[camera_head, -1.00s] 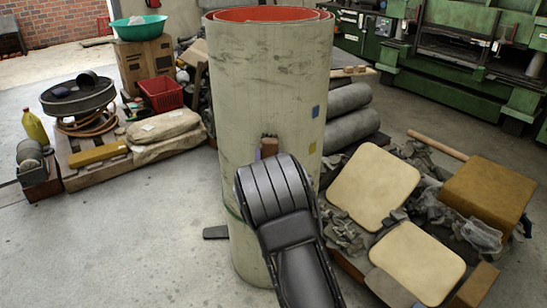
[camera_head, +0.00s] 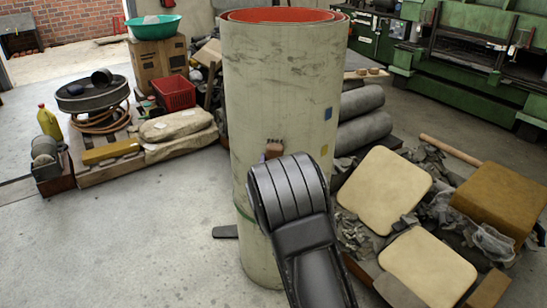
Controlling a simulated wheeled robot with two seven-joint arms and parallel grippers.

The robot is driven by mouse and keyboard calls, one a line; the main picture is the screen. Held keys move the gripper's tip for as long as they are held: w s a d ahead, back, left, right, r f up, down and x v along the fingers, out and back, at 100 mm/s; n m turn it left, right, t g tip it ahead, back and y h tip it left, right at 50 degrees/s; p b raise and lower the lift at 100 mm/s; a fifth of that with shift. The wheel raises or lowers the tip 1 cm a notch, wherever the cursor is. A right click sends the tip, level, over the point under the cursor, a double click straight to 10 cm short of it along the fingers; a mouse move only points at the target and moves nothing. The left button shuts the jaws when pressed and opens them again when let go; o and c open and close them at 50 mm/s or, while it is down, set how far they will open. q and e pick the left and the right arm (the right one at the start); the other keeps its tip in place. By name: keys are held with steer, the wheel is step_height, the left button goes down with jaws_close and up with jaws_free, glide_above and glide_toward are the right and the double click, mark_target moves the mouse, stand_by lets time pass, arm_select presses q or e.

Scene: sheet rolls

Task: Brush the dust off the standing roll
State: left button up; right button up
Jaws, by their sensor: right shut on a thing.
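The standing roll (camera_head: 275,100) is a tall, pale, grey-green cylinder with a red-orange inside, upright in the middle of the head view. Dark dusty smudges mark its upper side. My right arm comes in from the bottom, and its black wrist covers the lower part of the roll. My right gripper (camera_head: 274,152) is mostly hidden behind that wrist. My left gripper is not in view.
A pallet with paper sacks (camera_head: 178,125) and a red crate (camera_head: 174,93) stands at left. Grey rolls (camera_head: 363,132) lie behind the standing roll. Cushions (camera_head: 383,188) and scraps are heaped at right. The floor at front left is clear.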

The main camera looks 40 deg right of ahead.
steer(key=shift+v, duration=1.5)
steer(key=v, duration=0.3)
steer(key=shift+p, duration=0.4)
steer(key=shift+a, duration=0.1)
